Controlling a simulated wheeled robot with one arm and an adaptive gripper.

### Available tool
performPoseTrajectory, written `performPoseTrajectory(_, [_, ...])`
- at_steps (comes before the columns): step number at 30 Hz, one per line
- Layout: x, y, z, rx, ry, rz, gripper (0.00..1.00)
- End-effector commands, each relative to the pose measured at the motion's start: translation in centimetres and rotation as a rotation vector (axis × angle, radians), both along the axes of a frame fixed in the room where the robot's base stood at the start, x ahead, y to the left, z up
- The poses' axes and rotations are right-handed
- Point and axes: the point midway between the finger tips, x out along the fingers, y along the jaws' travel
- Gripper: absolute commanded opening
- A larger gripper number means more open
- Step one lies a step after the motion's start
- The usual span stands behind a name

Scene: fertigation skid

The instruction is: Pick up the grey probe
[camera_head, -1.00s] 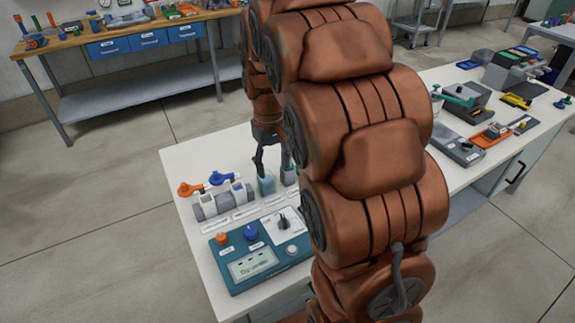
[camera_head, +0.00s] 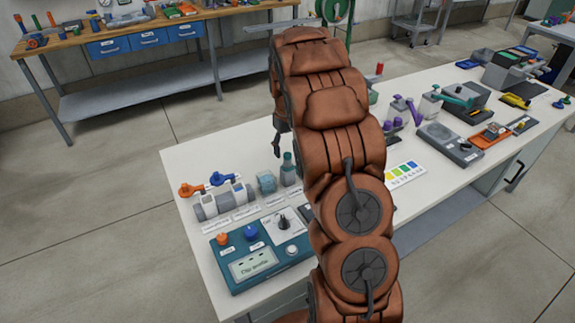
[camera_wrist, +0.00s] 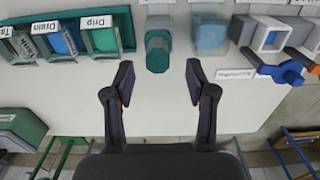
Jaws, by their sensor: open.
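My gripper (camera_wrist: 160,80) is open and empty in the wrist view. Bare white tabletop shows between its fingertips. A grey-green bottle with a teal cap (camera_wrist: 157,54) stands just beyond the fingertips, near the middle. It also shows in the head view (camera_head: 289,170), left of my arm. A translucent blue cup (camera_wrist: 209,36) stands beside it and shows in the head view too (camera_head: 267,182). In the head view one dark finger of my gripper (camera_head: 277,140) shows behind these two, apart from them. I cannot make out a grey probe for certain; my arm hides part of the table.
A valve block with orange and blue handles (camera_head: 220,203) and a teal control box (camera_head: 255,257) fill the table's near left. Bins labelled Drain (camera_wrist: 53,41) and Drip (camera_wrist: 103,37) stand left in the wrist view. Purple-handled items (camera_head: 413,110) stand right of my arm.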

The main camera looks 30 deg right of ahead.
Motion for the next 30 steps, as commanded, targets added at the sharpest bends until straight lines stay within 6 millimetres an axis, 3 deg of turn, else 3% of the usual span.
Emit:
performPoseTrajectory(8, [-0.3,-0.1,-1.7,0.001,0.004,0.000,0.56])
performPoseTrajectory(15, [-0.4,-0.2,-5.0,0.002,0.005,-0.002,0.56])
performPoseTrajectory(23, [-0.3,-0.2,-5.6,0.001,0.001,-0.001,0.56])
performPoseTrajectory(30, [-0.3,-0.2,-5.6,0.001,0.001,-0.001,0.34])
